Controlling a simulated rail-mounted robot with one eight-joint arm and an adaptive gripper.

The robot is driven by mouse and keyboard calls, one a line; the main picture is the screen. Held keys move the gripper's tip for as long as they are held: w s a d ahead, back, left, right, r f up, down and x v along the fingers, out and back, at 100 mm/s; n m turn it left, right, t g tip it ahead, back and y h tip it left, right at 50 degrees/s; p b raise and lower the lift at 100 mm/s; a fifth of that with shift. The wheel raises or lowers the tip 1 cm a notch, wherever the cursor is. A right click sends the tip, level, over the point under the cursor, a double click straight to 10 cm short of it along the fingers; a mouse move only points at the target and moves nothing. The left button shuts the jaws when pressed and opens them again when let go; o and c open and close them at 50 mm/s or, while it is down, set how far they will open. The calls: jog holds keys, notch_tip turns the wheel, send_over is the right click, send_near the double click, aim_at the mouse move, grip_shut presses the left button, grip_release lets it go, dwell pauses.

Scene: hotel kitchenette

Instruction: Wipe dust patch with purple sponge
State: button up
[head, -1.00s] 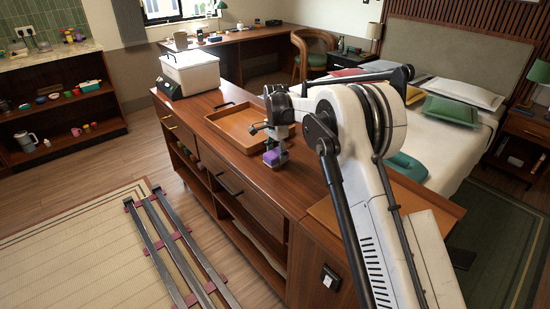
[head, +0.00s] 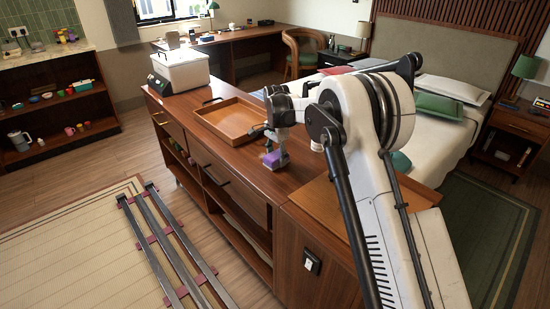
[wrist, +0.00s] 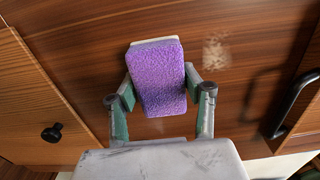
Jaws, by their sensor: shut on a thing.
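The purple sponge (wrist: 158,78) has a pale layer along its far edge in the wrist view. My gripper (wrist: 160,98) is shut on it, with a finger on each side. In the head view the sponge (head: 275,159) is below my gripper (head: 279,148), over the wooden counter top near its front edge. I cannot tell whether it touches the surface. The dust patch (wrist: 216,52) is a pale speckled spot on the wood, right of the sponge's far end and apart from it in the wrist view. I cannot make it out in the head view.
A wooden tray (head: 234,104) lies on the counter beyond my gripper. A white boxy appliance (head: 180,69) stands at the counter's far end. A black handle (wrist: 292,103) shows at the right of the wrist view. The counter around the sponge is mostly clear.

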aim_at(278, 156)
jog(key=shift+s+d, duration=0.3)
jog(key=shift+s+d+r, duration=0.15)
jog(key=shift+r, duration=0.1)
notch_tip(278, 156, up, 2)
jog(key=shift+r+p, duration=0.2)
jog(key=shift+p, duration=0.25)
jog(key=shift+r+p, duration=1.05)
jog(key=shift+r, duration=1.5)
